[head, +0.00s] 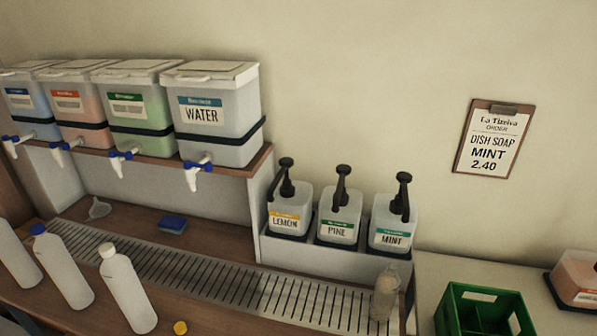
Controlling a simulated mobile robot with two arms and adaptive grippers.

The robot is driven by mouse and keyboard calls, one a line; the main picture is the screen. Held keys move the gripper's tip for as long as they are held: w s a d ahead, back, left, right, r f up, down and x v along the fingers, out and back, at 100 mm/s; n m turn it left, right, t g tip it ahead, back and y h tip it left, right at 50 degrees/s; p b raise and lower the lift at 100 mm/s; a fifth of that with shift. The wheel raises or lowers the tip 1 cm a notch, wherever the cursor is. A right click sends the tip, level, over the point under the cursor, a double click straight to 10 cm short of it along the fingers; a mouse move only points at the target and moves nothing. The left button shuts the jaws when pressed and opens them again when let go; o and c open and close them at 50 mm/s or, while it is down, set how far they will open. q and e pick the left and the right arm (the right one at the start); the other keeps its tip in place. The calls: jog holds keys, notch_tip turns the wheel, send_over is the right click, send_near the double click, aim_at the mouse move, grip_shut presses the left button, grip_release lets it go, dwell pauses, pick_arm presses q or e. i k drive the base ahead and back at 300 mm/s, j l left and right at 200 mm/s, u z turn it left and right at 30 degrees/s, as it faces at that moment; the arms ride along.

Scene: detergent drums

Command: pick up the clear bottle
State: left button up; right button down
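A clear bottle (385,295) stands upright at the right end of the slotted metal drip grate (215,278), in front of the pump dispenser labelled MINT (392,228). It is see-through, and I cannot tell whether anything is in it. Nothing is touching it from my side. Neither of my grippers shows in the head view.
White bottles (128,290) stand at the front left, near a yellow cap (180,327). A blue sponge (173,224) and a small funnel (98,208) lie behind the grate. A green crate (483,296) stands right of the clear bottle. Drums with taps (210,112) sit on the shelf above.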

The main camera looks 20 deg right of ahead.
aim_at(387, 285)
jog(key=z, duration=1.15)
